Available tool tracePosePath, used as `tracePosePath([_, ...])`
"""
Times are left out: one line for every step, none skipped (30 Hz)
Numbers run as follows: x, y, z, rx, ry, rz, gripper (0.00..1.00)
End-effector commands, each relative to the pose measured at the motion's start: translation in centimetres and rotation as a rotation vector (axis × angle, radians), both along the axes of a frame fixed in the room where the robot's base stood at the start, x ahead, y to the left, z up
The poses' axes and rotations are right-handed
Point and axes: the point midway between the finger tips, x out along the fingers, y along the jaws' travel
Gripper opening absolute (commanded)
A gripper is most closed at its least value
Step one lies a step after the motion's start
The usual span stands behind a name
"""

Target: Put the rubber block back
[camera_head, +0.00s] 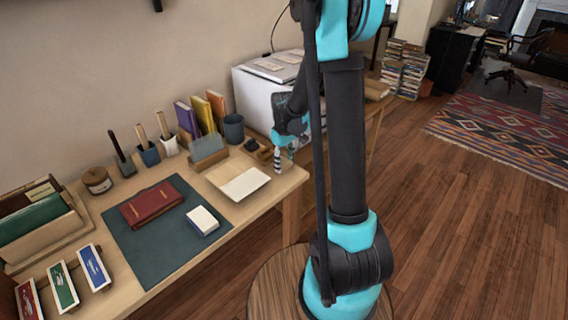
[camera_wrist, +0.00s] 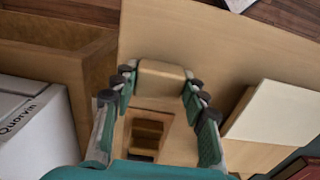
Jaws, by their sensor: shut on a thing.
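A tan block (camera_wrist: 161,78), which I take to be the rubber block, sits between the fingertips of my gripper (camera_wrist: 160,84) in the wrist view. My gripper is shut on it. In the head view my gripper (camera_head: 284,157) hangs over the right end of the desk, and I cannot make out the block there. A small wooden tray with compartments (camera_wrist: 148,132) shows between the fingers, lower in the wrist view. In the head view the tray (camera_head: 262,153) is left of my gripper, with a dark item by it.
A cream pad (camera_head: 244,184) lies on the desk, left of my gripper. A white box-shaped machine (camera_head: 262,98) stands behind. A dark mat (camera_head: 150,245) holds a red book (camera_head: 152,204) and a white-and-blue block (camera_head: 202,220). Upright books and a cup (camera_head: 233,128) line the wall side.

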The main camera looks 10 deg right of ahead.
Motion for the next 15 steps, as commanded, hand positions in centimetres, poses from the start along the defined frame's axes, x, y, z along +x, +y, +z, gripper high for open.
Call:
tracePosePath([0.0, 0.0, -0.01, 0.0, 0.0, 0.0, 0.12])
tracePosePath([0.0, 0.0, -0.05, 0.0, 0.0, 0.0, 0.12])
tracePosePath([0.01, 0.01, -0.16, 0.0, 0.0, 0.0, 0.12])
tracePosePath([0.01, 0.0, -0.25, 0.0, 0.0, 0.0, 0.12])
tracePosePath([0.02, 0.0, -0.28, 0.0, 0.0, 0.0, 0.45])
tracePosePath([0.01, 0.0, -0.25, 0.0, 0.0, 0.0, 0.5])
tracePosePath([0.01, 0.0, -0.24, 0.0, 0.0, 0.0, 0.53])
tracePosePath([0.01, 0.0, -0.24, 0.0, 0.0, 0.0, 0.57])
tracePosePath([0.01, 0.0, -0.24, 0.0, 0.0, 0.0, 0.62])
tracePosePath([0.01, 0.0, -0.24, 0.0, 0.0, 0.0, 0.64])
tracePosePath([0.01, 0.01, -0.23, 0.0, 0.0, 0.0, 0.64])
tracePosePath([0.01, 0.01, -0.23, 0.0, 0.0, 0.0, 0.64])
tracePosePath([0.01, 0.0, -0.23, 0.0, 0.0, 0.0, 0.64])
tracePosePath([0.01, 0.01, -0.23, 0.0, 0.0, 0.0, 0.64])
tracePosePath([0.01, 0.01, -0.23, 0.0, 0.0, 0.0, 0.64])
